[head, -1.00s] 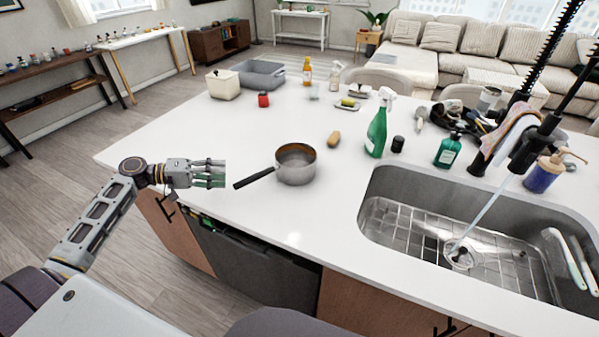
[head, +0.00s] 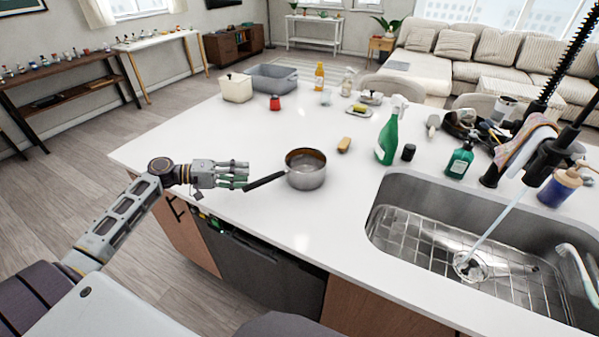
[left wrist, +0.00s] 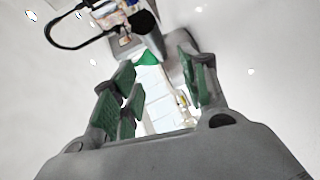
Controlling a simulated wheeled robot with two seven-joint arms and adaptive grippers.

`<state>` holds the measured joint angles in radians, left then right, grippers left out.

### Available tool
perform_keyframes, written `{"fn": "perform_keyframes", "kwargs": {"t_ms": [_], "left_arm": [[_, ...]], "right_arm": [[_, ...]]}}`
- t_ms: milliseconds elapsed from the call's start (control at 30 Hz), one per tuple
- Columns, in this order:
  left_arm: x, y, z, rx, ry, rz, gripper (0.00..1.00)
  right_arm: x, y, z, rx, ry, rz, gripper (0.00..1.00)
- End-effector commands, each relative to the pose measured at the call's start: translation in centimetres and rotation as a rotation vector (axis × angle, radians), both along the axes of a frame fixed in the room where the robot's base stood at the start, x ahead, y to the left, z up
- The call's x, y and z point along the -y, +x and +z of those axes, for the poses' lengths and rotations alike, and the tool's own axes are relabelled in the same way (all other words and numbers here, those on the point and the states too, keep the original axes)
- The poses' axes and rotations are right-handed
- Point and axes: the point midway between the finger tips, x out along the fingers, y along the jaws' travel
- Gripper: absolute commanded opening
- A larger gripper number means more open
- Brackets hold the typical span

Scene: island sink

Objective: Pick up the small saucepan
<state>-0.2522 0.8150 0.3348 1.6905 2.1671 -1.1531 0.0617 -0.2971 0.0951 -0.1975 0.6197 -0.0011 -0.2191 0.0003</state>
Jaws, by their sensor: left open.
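The small saucepan (head: 306,172) stands upright on the white countertop, metallic grey with a brownish rim inside. Its black handle (head: 264,180) points left toward my left gripper (head: 236,175). The left gripper is open and empty, its green-padded fingers beside the handle's end. In the head view the fingertips overlap or nearly touch that end; I cannot tell whether they make contact. The left wrist view shows the open fingers (left wrist: 160,90) with a gap between them. The saucepan cannot be made out for certain there. My right gripper does not show.
A green spray bottle (head: 389,137), a black jar (head: 408,152) and a brown sponge or brush (head: 344,145) stand beyond the saucepan. The sink (head: 470,250) with running water is at the right. A red jar (head: 275,103) and grey bin (head: 272,78) are farther back. Counter before the saucepan is clear.

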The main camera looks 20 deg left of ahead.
Motion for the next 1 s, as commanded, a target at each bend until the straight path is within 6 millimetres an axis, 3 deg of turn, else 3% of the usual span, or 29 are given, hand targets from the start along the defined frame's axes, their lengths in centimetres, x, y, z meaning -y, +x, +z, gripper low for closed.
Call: {"fn": "perform_keyframes", "kwargs": {"t_ms": [433,700,1000], "left_arm": [[3.5,2.3,-0.8,0.001,0.0,0.0,0.44],[3.9,2.5,-0.9,0.0,0.0,0.001,0.44],[4.0,2.6,-1.0,0.0,0.0,0.0,0.44]], "right_arm": [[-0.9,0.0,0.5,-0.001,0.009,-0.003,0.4],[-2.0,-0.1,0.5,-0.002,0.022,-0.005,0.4],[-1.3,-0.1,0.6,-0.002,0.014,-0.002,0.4]]}}
